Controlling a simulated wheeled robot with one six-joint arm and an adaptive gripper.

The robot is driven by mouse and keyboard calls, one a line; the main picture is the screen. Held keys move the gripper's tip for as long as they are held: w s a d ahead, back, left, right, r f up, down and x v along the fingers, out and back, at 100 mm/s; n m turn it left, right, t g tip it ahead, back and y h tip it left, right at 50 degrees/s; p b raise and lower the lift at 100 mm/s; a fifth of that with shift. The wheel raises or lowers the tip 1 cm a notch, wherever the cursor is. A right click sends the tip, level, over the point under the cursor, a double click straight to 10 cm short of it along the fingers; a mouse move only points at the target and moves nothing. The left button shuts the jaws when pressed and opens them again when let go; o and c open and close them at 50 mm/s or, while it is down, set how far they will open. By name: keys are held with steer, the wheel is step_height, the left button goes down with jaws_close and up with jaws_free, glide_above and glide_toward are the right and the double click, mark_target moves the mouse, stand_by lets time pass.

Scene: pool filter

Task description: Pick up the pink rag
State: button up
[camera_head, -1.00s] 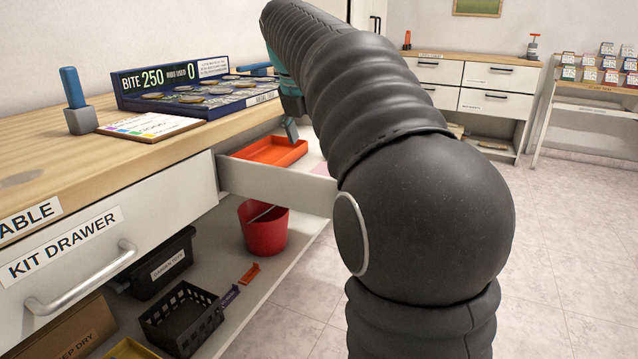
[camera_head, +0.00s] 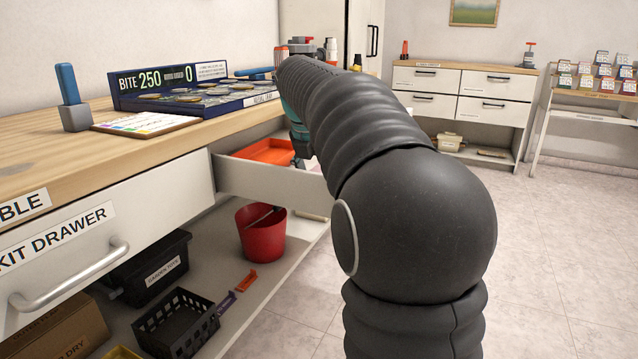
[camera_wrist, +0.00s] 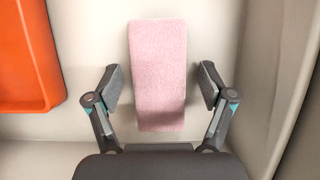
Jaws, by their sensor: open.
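The pink rag (camera_wrist: 158,75) lies flat on the drawer floor in the wrist view, a long folded strip running away from me. My gripper (camera_wrist: 160,88) is open, with one finger on each side of the rag's near half and a gap on both sides. In the head view my arm hides most of my gripper, and part of it (camera_head: 301,148) shows at the open drawer (camera_head: 268,183). I cannot make out the rag clearly there.
An orange tray (camera_wrist: 28,60) lies left of the rag in the drawer. The drawer's wall (camera_wrist: 285,90) is close on the right. A red bucket (camera_head: 262,232) and a black basket (camera_head: 178,322) stand on the shelf below. The wooden counter (camera_head: 120,150) is above left.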

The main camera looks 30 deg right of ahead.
steer(key=shift+f, duration=0.2)
stand_by(0.7)
steer(key=c, duration=1)
